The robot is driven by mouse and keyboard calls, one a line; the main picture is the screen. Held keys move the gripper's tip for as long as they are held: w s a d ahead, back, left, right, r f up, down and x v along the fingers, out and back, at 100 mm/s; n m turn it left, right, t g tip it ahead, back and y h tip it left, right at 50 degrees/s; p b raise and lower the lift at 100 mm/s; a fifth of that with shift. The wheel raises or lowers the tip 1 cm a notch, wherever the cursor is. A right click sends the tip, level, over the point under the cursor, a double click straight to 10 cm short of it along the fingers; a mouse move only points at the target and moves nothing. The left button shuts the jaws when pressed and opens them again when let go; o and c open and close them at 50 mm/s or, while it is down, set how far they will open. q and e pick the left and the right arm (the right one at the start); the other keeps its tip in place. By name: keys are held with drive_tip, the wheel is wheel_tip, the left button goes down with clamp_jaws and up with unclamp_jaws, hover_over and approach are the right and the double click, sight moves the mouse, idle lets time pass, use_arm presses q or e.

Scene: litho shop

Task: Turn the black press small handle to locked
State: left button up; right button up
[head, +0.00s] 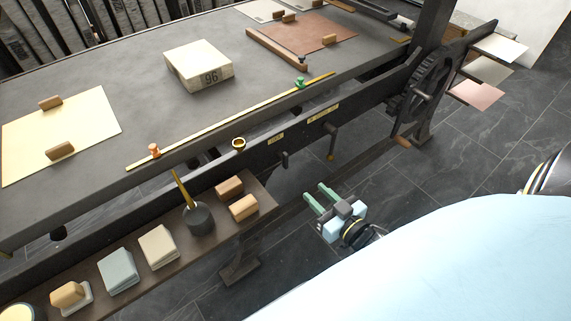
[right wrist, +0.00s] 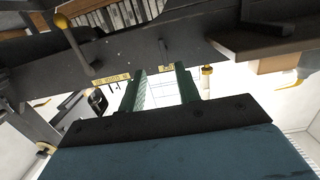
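The black press (head: 300,128) runs along the front of the long dark table and carries two small brass-coloured labels. A short dark handle (head: 284,158) hangs below the left label; it also shows as a small dark stub in the right wrist view (right wrist: 163,50). A longer handle with a brass tip (head: 332,142) hangs below the right label; in the right wrist view it is at upper left (right wrist: 72,38). My right gripper (head: 320,196) is open and empty, apart from both handles and in front of the press. Its green fingers (right wrist: 160,82) show a clear gap. My left gripper is out of view.
A brown shelf (head: 190,245) with blocks, pads and a dark pot (head: 199,218) juts out left of my right gripper. A spoked wheel (head: 428,84) stands at the press's right end. The tiled floor (head: 420,160) is open between the press and my arm.

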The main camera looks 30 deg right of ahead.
sight(287, 156)
drive_tip(key=shift+t+y, duration=0.4)
drive_tip(key=shift+t, duration=0.2)
drive_tip(key=w+r+b, duration=0.1)
drive_tip(key=w, duration=0.3)
drive_tip(key=w+r+b, duration=0.1)
drive_tip(key=w, duration=0.3)
drive_tip(key=w+a+r+b, duration=0.1)
drive_tip(key=w, duration=0.3)
drive_tip(key=shift+w+r, duration=0.1)
drive_tip(key=shift+w, duration=0.2)
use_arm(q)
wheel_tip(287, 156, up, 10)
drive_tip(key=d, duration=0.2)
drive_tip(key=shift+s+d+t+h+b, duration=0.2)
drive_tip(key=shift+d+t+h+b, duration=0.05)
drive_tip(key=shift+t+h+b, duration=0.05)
use_arm(e)
drive_tip(key=shift+w, duration=0.55)
clamp_jaws()
